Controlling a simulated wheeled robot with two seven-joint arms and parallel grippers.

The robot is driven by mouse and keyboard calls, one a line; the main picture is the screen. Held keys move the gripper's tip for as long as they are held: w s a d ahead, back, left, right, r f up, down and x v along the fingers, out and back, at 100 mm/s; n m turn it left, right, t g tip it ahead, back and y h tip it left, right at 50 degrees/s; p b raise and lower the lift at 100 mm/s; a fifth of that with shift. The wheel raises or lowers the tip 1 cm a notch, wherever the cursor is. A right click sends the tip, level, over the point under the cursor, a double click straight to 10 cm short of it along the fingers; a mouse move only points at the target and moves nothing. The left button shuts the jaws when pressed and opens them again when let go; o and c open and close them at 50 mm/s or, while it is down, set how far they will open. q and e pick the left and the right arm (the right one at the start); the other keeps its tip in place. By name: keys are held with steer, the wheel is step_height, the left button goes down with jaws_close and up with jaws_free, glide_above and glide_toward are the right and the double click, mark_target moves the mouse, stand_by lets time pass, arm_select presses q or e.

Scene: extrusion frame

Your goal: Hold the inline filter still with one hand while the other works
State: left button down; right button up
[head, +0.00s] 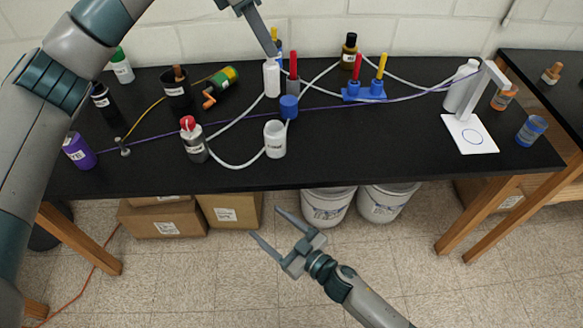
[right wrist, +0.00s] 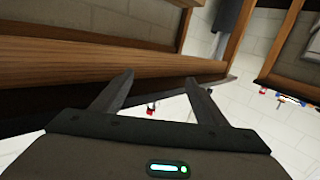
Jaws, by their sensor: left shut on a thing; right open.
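A white upright cylinder (head: 271,79), which looks like the inline filter, stands at the back middle of the black table, with white tubing running near it. My left gripper (head: 272,54) comes down from above and is shut at its top; the exact contact is small and partly hidden. My right gripper (head: 266,223) is open and empty, in front of the table's front edge and over the floor. In the right wrist view its two fingers (right wrist: 160,80) are spread with nothing between them.
Near the filter are a blue cylinder (head: 289,107), a white cup (head: 275,139) and a blue stand with red and yellow handles (head: 364,92). A red-topped bottle (head: 195,141) stands left. White buckets (head: 328,205) sit below. The table's front right is fairly clear.

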steer(key=s+a+r+y, duration=0.2)
steer(key=a+r+y, duration=0.15)
steer(key=r, duration=0.75)
steer(key=s+a+r+m+g+y, duration=0.1)
steer(key=a+r+y, duration=0.25)
steer(key=r, duration=0.85)
steer(key=s+a+r+y, duration=0.2)
steer(key=a+r+y, duration=0.15)
steer(key=r, duration=0.75)
steer(key=w+d+f+m+t+h, duration=0.2)
steer(key=w+d+f+t+h, duration=0.1)
steer(key=w+d+f+h, duration=0.3)
steer(key=w+d+f+m+t+h, duration=0.2)
steer(key=w+d+f+h, duration=0.4)
steer(key=d+f+h, duration=0.4)
step_height(320, 180, down, 3)
steer(key=shift+w+d+f+m+t+h, duration=0.1)
steer(key=shift+w+d+m+t+h, duration=0.1)
steer(key=shift+m+t+h, duration=0.25)
